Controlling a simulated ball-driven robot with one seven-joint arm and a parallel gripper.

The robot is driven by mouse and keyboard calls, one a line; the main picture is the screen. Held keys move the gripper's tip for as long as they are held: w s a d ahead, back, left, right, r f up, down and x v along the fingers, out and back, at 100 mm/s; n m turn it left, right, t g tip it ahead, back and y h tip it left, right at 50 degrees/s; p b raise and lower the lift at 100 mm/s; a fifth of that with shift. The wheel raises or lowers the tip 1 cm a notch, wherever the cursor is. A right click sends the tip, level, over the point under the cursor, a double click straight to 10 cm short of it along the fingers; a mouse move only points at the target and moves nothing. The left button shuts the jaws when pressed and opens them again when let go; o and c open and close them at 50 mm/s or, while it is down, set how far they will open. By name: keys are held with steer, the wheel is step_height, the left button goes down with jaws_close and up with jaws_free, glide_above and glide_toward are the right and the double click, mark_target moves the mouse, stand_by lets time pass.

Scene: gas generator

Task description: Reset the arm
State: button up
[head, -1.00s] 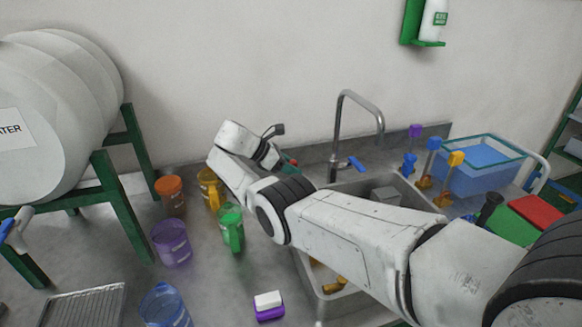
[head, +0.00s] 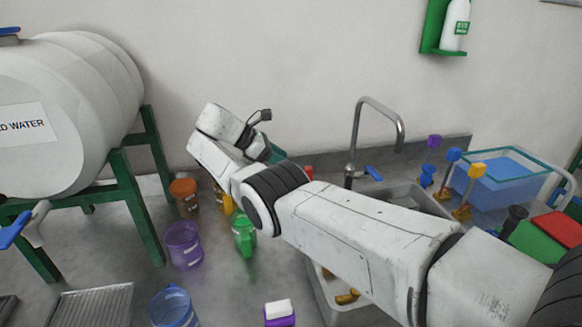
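My arm reaches from the lower right across the sink to the middle of the head view, with its wrist bent up near the back wall. My gripper (head: 262,147) is mostly hidden behind the wrist. Only a dark green part shows beside it, so I cannot tell whether it is open or shut, or whether it holds anything.
An orange container (head: 185,197), a purple container (head: 184,246) and a blue one (head: 173,306) stand on the worktop at left. A sponge (head: 279,313) lies at the front. The faucet (head: 357,140) rises behind the arm. A white tank (head: 70,110) on a green frame fills the left.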

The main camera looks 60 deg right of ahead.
steer(key=shift+w+a+r, duration=0.15)
steer(key=shift+w+r, duration=0.05)
stand_by(0.5)
